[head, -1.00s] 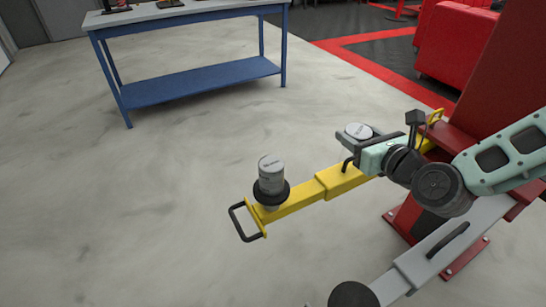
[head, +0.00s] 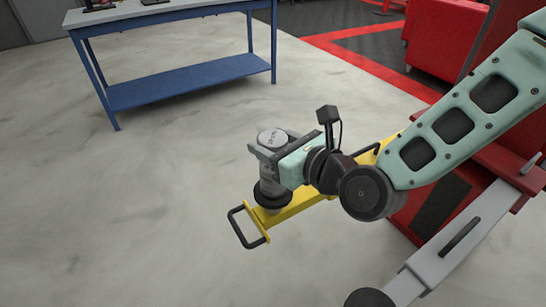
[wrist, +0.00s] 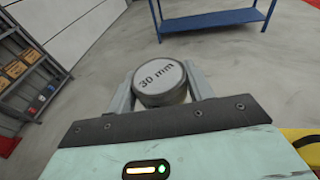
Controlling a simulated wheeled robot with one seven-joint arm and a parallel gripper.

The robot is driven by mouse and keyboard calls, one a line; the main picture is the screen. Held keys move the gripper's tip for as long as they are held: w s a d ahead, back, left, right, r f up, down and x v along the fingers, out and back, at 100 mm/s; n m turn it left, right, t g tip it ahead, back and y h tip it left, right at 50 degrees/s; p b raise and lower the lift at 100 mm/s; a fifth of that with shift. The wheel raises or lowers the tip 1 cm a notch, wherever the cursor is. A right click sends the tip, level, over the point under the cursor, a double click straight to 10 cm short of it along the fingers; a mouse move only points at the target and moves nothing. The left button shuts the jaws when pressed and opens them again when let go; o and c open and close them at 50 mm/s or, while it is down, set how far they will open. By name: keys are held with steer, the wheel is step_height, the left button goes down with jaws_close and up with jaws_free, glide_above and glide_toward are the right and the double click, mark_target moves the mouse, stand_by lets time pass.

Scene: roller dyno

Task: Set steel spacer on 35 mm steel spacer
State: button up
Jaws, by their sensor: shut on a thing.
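My gripper (head: 268,149) is shut on a round steel spacer (head: 273,137), holding it upright between the fingers. In the wrist view its top face reads "30 mm" (wrist: 160,77). In the head view the held spacer is above the 35 mm steel spacer (head: 268,181), which stands on the black round pad (head: 272,198) at the near end of the yellow lift arm (head: 292,209). My fingers hide the top of the lower spacer. I cannot tell whether the two spacers touch.
A blue workbench (head: 190,80) stands at the back left, well apart. A red post base (head: 480,160) and a grey arm (head: 450,245) are at the right. A dark shelf with boxes (wrist: 30,75) shows at the wrist view's left. The floor at left is clear.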

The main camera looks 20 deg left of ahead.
steer(key=shift+f, duration=1.7)
steer(key=shift+f+b, duration=0.15)
steer(key=shift+b, duration=0.15)
steer(key=o, duration=1.1)
steer(key=shift+r, duration=0.2)
steer(key=p+v, duration=1)
steer(key=v, duration=0.2)
